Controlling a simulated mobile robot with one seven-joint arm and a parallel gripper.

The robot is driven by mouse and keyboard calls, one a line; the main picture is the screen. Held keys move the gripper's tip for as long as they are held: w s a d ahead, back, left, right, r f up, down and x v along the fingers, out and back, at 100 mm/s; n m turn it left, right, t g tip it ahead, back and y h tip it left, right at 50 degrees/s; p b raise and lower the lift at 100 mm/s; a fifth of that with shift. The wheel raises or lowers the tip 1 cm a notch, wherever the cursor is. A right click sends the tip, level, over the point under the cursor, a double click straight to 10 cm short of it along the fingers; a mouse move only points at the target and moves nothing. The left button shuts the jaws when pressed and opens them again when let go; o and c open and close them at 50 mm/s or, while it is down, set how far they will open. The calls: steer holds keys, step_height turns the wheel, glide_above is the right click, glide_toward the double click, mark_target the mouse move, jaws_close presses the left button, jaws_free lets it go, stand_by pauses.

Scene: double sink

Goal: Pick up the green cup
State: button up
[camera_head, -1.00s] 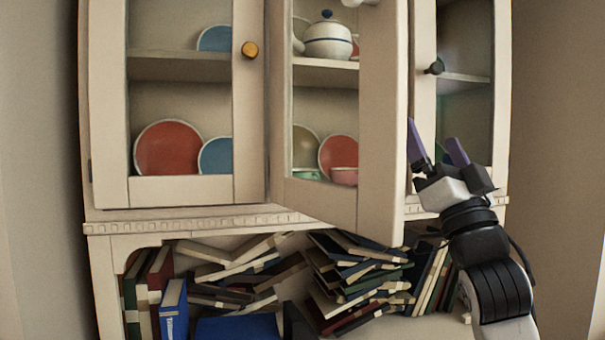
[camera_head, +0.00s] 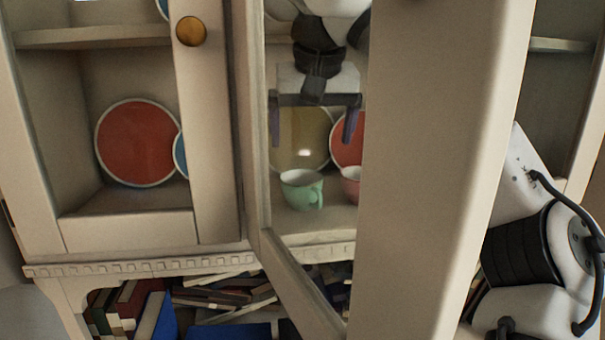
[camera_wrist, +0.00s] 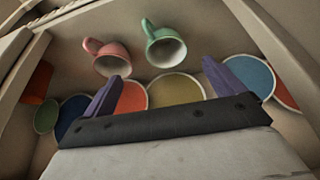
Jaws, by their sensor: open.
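The green cup (camera_head: 302,188) stands on the lower cabinet shelf, seen through the glass of the middle door. Its handle is toward the right in the head view. In the wrist view the green cup (camera_wrist: 165,46) is at the top centre, beyond the fingertips. My gripper (camera_head: 314,136) is open and empty, above the cup and apart from it, with its two purple fingers pointing down. The fingers also show in the wrist view (camera_wrist: 160,85), spread wide. A pink cup (camera_head: 351,184) stands just right of the green cup, partly hidden by the door frame.
The open cabinet door (camera_head: 430,170) stands out between the camera and my gripper. Behind the cups stand a yellowish plate (camera_head: 298,140) and a red plate (camera_head: 346,138). Another red plate (camera_head: 136,143) is in the left compartment. Books (camera_head: 215,300) fill the lower shelf.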

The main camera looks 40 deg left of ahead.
steer(key=x, duration=0.8)
steer(key=shift+s+f+p, duration=0.1)
steer(key=shift+p, duration=0.2)
steer(key=a+f+p, duration=0.1)
steer(key=w+a+f, duration=0.1)
steer(key=f, duration=0.1)
steer(key=shift+w+a+f+p, duration=0.1)
steer(key=shift+a+f+p, duration=0.1)
steer(key=shift+p, duration=0.2)
steer(key=shift+w+a+f, duration=0.1)
steer(key=shift+w+f, duration=0.05)
steer(key=shift+f, duration=0.45)
steer(key=c, duration=1)
steer(key=shift+r, duration=0.15)
steer(key=shift+c, duration=0.2)
